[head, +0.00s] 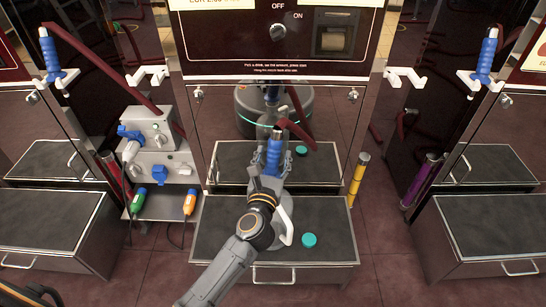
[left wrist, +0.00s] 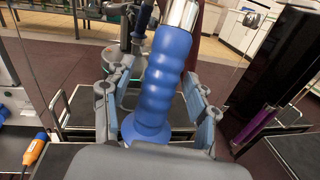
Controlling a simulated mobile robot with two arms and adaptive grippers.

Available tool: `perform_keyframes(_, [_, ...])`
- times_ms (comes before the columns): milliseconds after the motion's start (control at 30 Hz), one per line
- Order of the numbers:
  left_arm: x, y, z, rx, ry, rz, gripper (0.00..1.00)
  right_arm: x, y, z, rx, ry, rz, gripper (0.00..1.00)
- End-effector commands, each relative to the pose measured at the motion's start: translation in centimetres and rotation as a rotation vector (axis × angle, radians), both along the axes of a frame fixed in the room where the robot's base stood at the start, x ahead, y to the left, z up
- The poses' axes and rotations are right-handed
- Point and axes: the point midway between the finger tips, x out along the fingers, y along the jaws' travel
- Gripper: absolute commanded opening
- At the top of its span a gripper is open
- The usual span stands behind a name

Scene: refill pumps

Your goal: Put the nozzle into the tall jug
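My left gripper (head: 274,163) is shut on the blue ribbed grip of the nozzle (head: 275,146) and holds it over the platform in front of the middle pump. In the left wrist view the nozzle (left wrist: 166,85) stands between the two fingers, with a metal part at its upper end and a flared blue base. A dark red hose (head: 302,136) shows beside the nozzle's upper end. A pale handle (head: 287,227), seemingly the jug's, shows beside my left wrist; the jug's body and mouth are mostly hidden by my arm. My right gripper is not in view.
A teal cap (head: 309,240) lies on the platform (head: 336,240). The pump's glossy front (head: 335,110) mirrors the scene. Empty white brackets (head: 148,75) flank this pump. Other blue nozzles (head: 487,55) hang at both sides. A yellow post (head: 357,180) stands to the right.

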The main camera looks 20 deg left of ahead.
Motion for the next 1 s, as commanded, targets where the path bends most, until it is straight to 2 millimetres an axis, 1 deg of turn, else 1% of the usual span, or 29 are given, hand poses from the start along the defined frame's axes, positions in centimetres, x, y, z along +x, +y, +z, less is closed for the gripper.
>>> perform_keyframes(167, [-0.1,0.0,-0.1,0.001,0.003,0.0,0.58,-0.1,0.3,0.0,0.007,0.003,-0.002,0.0])
perform_keyframes(267, [-0.7,-0.1,-0.2,0.0,0.003,-0.001,0.58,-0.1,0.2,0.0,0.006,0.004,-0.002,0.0])
perform_keyframes(367, [-2.0,-0.3,-0.2,-0.001,0.004,-0.001,0.58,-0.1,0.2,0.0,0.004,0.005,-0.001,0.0])
perform_keyframes(700, [-8.8,-1.1,-0.2,-0.002,0.005,-0.001,0.58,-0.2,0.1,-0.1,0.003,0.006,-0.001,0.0])
perform_keyframes(833, [-10.6,-1.3,-0.2,0.0,0.003,0.0,0.58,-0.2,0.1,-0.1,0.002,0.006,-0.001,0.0])
perform_keyframes(1000, [-11.8,-1.5,0.0,0.0,0.001,0.0,0.58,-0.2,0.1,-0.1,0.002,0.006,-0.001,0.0])
